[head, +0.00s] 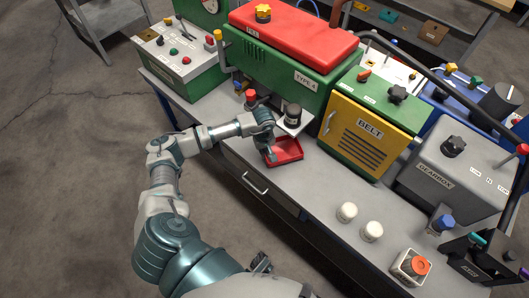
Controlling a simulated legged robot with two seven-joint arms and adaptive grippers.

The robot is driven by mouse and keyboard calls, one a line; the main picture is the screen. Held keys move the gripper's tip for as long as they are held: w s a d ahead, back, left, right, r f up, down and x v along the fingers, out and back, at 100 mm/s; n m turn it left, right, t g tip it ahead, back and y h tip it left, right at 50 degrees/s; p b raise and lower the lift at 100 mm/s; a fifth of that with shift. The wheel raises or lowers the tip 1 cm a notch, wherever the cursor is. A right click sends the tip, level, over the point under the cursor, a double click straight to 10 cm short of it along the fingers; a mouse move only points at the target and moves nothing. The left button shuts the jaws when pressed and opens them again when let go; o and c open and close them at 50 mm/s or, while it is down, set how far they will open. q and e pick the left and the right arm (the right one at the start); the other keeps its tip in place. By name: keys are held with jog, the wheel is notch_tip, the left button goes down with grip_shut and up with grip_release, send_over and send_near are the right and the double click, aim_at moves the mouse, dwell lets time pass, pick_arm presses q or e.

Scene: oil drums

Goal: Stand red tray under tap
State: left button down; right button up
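The red tray (288,157) is a shallow open box lying on the grey bench top near its front edge, in front of the green machine. My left gripper (269,152) is over the tray's left end, fingers pointing down at its rim. The fingers are too small and overlapped to show whether they grip the rim. I cannot clearly make out a tap. My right gripper is not in view.
The green machine (270,72) with a red top stands behind the tray. A yellow BELT cabinet (362,136) is to the right. Some bench between tray and white pieces is clear.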

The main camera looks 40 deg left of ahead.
pick_arm(q)
jog(key=shift+f, duration=0.15)
jog(key=shift+a+f, duration=0.2)
jog(key=shift+f, duration=0.1)
jog(key=c, duration=1.2)
grip_release()
jog(key=shift+r, duration=0.1)
jog(key=shift+c, duration=0.2)
jog(key=shift+d, duration=0.15)
notch_tip(320, 180, up, 12)
